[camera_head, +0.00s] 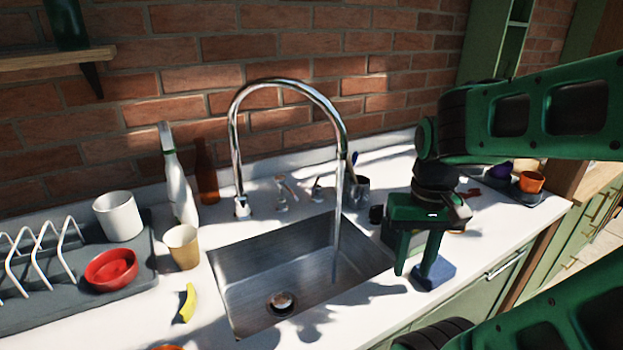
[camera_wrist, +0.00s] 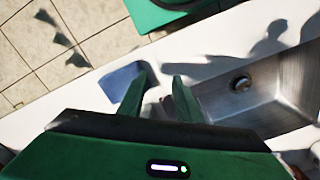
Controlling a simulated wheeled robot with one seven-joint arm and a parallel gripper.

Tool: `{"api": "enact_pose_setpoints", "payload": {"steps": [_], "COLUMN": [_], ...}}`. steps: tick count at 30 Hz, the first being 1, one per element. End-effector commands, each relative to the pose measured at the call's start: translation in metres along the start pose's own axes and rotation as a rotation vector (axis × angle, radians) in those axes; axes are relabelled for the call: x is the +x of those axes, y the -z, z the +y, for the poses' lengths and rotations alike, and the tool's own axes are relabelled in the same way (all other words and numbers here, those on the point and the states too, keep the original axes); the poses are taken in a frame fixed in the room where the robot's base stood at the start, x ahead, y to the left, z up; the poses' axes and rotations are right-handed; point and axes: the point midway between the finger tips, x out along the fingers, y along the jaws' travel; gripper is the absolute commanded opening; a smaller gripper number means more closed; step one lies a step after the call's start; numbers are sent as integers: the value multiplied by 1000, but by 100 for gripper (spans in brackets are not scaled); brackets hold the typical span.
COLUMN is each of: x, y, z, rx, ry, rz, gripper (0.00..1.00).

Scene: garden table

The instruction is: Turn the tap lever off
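A chrome gooseneck tap (camera_head: 236,150) stands behind the steel sink (camera_head: 255,262), and a stream of water (camera_head: 337,215) falls from its spout into the basin. Small chrome fittings (camera_head: 285,192) stand on the counter right of the tap's base; I cannot tell which is the lever or how it is set. My gripper (camera_head: 411,268) hangs over the counter right of the sink, well away from the fittings. Its fingers are apart with nothing between them, as the wrist view (camera_wrist: 160,76) also shows. The tap and fittings are outside the wrist view.
A blue block (camera_head: 437,275) lies on the counter close to my fingers. A dark cup with utensils (camera_head: 359,192) stands behind the sink.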

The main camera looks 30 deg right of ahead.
Motion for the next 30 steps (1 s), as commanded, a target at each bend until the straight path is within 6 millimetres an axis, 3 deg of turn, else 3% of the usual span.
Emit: {"api": "enact_pose_setpoints", "payload": {"steps": [2, 6, 9, 14, 21, 27, 30], "x": [0, -10, -25, -68, -120, -145, -150], "y": [0, -3, 22, 96, 202, 277, 301], "z": [0, 5, 2, -16, -79, -141, -166], "rx": [0, -15, -69, -258, -667, -1010, -1140], "ry": [0, 6, -1, -27, -48, -68, -74], "rz": [0, 20, 47, 113, 138, 155, 157], "gripper": [31, 65, 84, 84, 84, 84, 84]}}
